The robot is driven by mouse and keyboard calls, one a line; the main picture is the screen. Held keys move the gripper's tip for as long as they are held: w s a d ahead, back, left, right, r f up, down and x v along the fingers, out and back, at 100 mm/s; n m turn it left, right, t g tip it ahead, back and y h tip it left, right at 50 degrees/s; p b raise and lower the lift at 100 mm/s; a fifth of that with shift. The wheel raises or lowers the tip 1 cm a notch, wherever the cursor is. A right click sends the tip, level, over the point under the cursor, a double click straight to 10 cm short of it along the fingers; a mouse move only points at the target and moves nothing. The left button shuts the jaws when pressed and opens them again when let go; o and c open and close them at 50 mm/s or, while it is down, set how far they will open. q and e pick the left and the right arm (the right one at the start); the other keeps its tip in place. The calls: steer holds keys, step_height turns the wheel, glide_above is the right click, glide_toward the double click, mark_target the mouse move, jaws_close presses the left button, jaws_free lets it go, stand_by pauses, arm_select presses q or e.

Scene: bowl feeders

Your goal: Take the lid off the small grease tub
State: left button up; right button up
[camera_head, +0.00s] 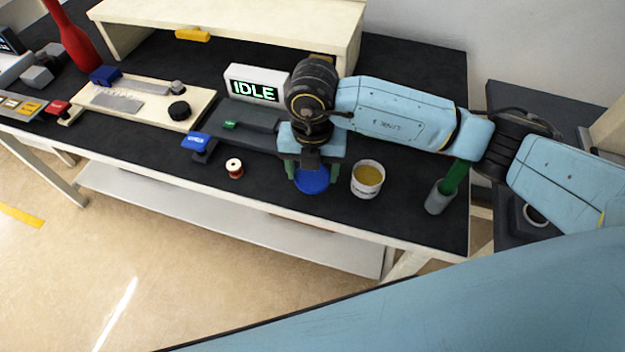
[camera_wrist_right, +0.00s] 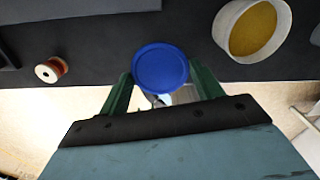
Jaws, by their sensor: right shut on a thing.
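The small grease tub (camera_head: 367,180) stands uncovered on the dark bench top, white with yellowish grease inside. It also shows at the upper right of the right wrist view (camera_wrist_right: 252,30). The round blue lid (camera_head: 312,181) is apart from the tub, to its left in the head view. My right gripper (camera_head: 312,172) is shut on the lid. In the right wrist view the lid (camera_wrist_right: 160,68) sits between the green fingers of the right gripper (camera_wrist_right: 160,78). I cannot tell how far the lid is above the bench top. My left gripper is not in view.
A small red spool (camera_head: 234,168) stands left of the lid. A grey cup (camera_head: 438,198) with a green item stands right of the tub. An IDLE display (camera_head: 256,86) is behind. The bench's front edge is close to the lid.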

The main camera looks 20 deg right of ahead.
mark_target(313, 176)
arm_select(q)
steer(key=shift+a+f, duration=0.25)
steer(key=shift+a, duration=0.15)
arm_select(e)
step_height(313, 176, down, 4)
steer(key=shift+f, duration=0.1)
arm_select(q)
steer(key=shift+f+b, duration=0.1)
steer(key=shift+b, duration=0.2)
arm_select(e)
steer(key=shift+f, duration=0.1)
steer(key=o, duration=1.1)
steer(key=shift+r, duration=0.2)
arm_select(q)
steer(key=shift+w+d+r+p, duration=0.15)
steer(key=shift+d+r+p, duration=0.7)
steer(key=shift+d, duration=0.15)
arm_select(e)
step_height(313, 176, up, 12)
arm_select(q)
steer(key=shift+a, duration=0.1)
